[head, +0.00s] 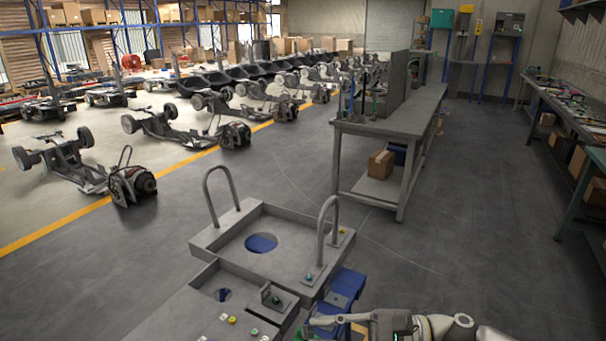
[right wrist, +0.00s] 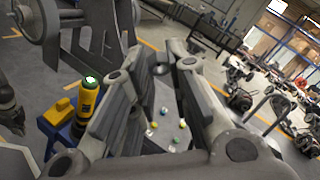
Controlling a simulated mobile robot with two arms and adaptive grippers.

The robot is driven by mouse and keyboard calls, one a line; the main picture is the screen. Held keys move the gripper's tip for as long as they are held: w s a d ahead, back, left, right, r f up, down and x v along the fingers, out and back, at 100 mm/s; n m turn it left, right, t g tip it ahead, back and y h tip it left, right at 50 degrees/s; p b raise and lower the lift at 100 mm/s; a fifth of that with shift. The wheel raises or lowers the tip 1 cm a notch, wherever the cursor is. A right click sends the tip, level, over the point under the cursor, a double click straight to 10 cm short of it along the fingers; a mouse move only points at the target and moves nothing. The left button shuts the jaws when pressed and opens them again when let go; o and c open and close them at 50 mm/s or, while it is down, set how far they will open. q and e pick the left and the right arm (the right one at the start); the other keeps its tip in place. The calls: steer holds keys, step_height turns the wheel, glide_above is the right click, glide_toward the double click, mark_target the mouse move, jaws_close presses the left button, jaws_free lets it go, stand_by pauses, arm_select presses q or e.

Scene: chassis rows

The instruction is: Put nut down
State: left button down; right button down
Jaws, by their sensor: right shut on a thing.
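My right gripper (head: 322,321) reaches in from the bottom right of the head view, low beside the front right of the grey tray. In the right wrist view its two dark fingers (right wrist: 160,68) stand close together with a narrow gap between them. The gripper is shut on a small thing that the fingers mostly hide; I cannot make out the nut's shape. My left gripper does not show in the head view.
A grey tray (head: 213,240) with two upright handles, a round opening and coloured buttons stands in front. A grey workbench (head: 398,115) stands beyond it. Chassis (head: 64,165) line the left. A yellow-black device (right wrist: 85,98) with a green light is left of the fingers. Open floor lies right.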

step_height(320, 180, down, 5)
steer(key=s+a+m+t+h, duration=0.3)
steer(key=m+t, duration=0.3)
steer(key=t, duration=0.3)
steer(key=s+d+m+t+h, duration=0.2)
steer(key=d+m+t+h, duration=0.1)
steer(key=d+m+h, duration=0.2)
steer(key=s+d+m+t+h, duration=0.2)
steer(key=d+m+t+h, duration=0.2)
steer(key=d+h, duration=0.6)
steer(key=shift+d+r+m, duration=0.25)
steer(key=shift+d+m, duration=0.75)
steer(key=shift+d, duration=0.2)
steer(key=shift+w+a, duration=0.1)
steer(key=shift+w+a+r+n+g+y, duration=0.85)
steer(key=shift+w+a+n+g+y, duration=0.6)
steer(key=shift+a+n+y, duration=1)
steer(key=shift+w+a+r+n+g+y, duration=1.05)
steer(key=shift+a+n+g+y, duration=0.7)
steer(key=shift+a+y, duration=1.3)
steer(key=shift+w+a+r+n+g+y, duration=0.65)
steer(key=shift+w+a+n+g+y, duration=0.85)
steer(key=shift+a+n+y, duration=0.95)
steer(key=shift+a+r+m, duration=0.1)
steer(key=shift+a+m, duration=0.35)
steer(key=shift+a, duration=0.1)
